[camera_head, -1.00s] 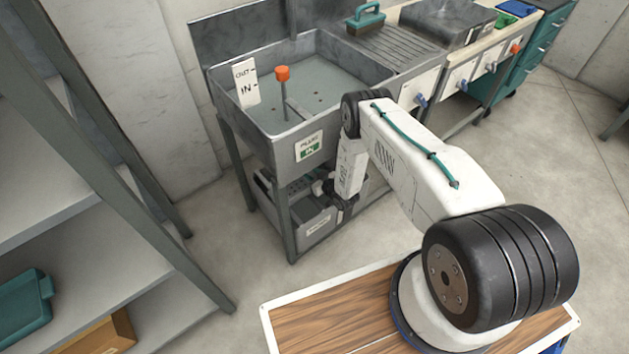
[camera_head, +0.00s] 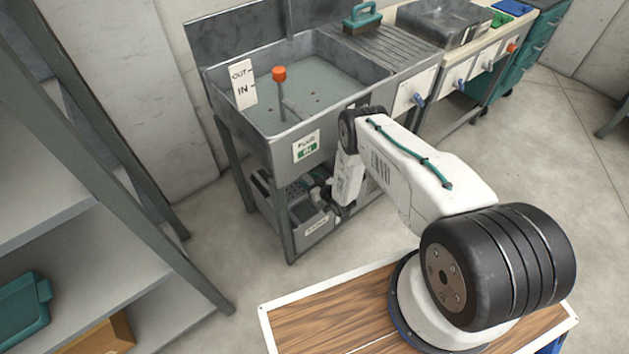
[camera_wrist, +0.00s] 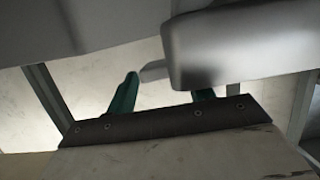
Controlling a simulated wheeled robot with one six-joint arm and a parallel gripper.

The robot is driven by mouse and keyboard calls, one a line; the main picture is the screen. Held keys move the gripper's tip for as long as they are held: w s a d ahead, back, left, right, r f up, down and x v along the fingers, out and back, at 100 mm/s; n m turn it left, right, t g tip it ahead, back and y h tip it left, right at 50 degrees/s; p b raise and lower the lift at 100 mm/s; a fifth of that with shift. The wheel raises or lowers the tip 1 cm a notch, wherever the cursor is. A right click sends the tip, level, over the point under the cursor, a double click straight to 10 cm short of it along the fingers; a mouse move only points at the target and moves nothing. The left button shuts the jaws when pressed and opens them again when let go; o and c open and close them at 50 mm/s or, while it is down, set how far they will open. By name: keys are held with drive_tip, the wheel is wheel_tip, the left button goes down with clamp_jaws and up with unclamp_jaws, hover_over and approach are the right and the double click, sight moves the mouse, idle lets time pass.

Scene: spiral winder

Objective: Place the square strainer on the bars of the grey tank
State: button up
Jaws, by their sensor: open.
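My gripper (camera_head: 326,194) is low beside the grey sink-like basin (camera_head: 350,60), near a grey labelled bin (camera_head: 313,229) under it. In the wrist view my gripper (camera_wrist: 163,92) shows two teal fingers, apart, with nothing seen between them. A rounded grey shape (camera_wrist: 240,50) partly covers the right finger; I cannot tell what it is. A dark perforated piece (camera_head: 295,190) shows in or behind the bin; I cannot tell whether it is the square strainer. No bars can be made out clearly on a grey tank.
An orange-topped rod (camera_head: 279,75) stands in the basin. A teal-handled brush (camera_head: 363,18) lies on the ribbed drainboard (camera_head: 405,45). The basin's legs (camera_head: 283,215) frame the space around the bin. A shelf rack with a teal tray (camera_head: 22,312) stands at left.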

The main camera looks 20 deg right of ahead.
drive_tip(key=v, duration=1.2)
